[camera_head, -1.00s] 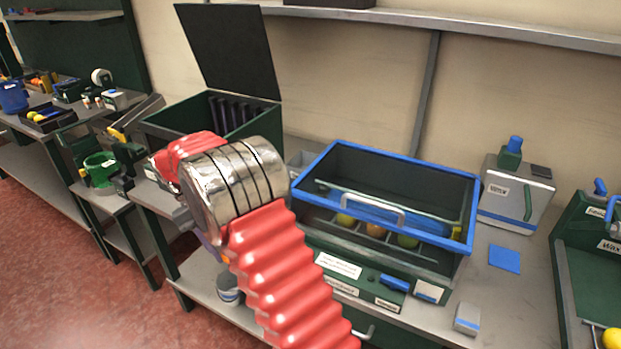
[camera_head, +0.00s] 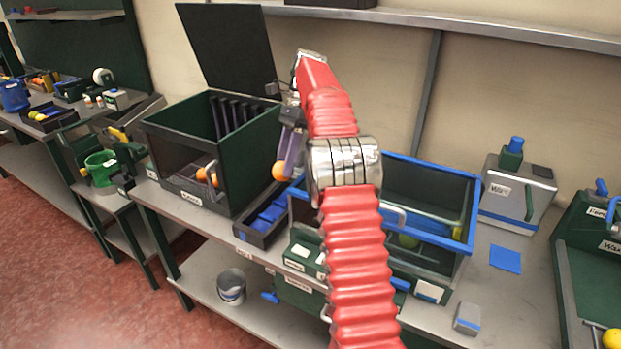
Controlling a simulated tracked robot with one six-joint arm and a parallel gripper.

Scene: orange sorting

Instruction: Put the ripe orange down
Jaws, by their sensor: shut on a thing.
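My gripper (camera_head: 286,160) shows at the end of my red arm in the head view, just right of the large dark green bin. The orange is held above a dark tray with blue pads (camera_head: 262,232); I cannot tell the exact gap. The rest of the gripper is partly hidden by my own arm.
The green bin (camera_head: 250,150) has its lid raised, and orange fruit (camera_head: 207,175) shows at its front opening. A blue-rimmed box (camera_head: 430,170) stands to the right, partly behind my arm. A labelled machine (camera_head: 515,195) is farther right.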

